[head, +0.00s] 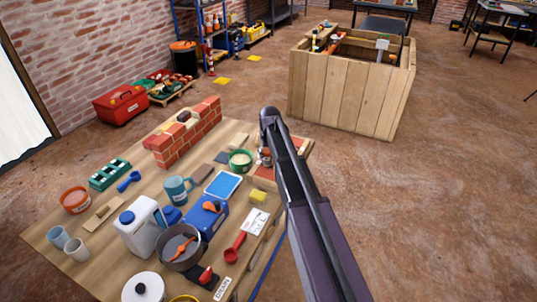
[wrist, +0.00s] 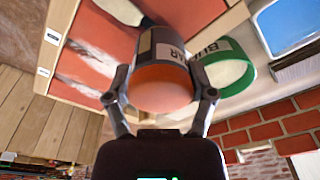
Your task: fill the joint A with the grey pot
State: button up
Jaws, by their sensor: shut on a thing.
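My gripper (wrist: 163,92) is shut on the grey pot (wrist: 172,48), seen close in the wrist view. The pot is dark grey with a pale label and a round orange end facing the camera. In the head view my gripper (head: 265,158) is over the table's right side, and my arm hides much of it. The pot is near the red brick test panel (head: 263,183), which also fills the upper left of the wrist view (wrist: 90,38). The panel has pale joints and small white tags (wrist: 52,37). I cannot read which is joint A.
A green bowl (head: 240,160) with pale contents stands close left of the gripper. A blue tray (head: 223,185), yellow sponge (head: 258,196) and low brick wall (head: 187,135) share the crowded table. A wooden crate (head: 345,95) stands behind. Floor on the right is clear.

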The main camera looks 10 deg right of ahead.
jog(key=shift+s+f+b, duration=0.1)
jog(key=shift+f+b, duration=0.4)
dwell(1.9)
jog(key=shift+r, duration=0.1)
jog(key=shift+r+p, duration=3.4)
jog(key=shift+p, duration=0.15)
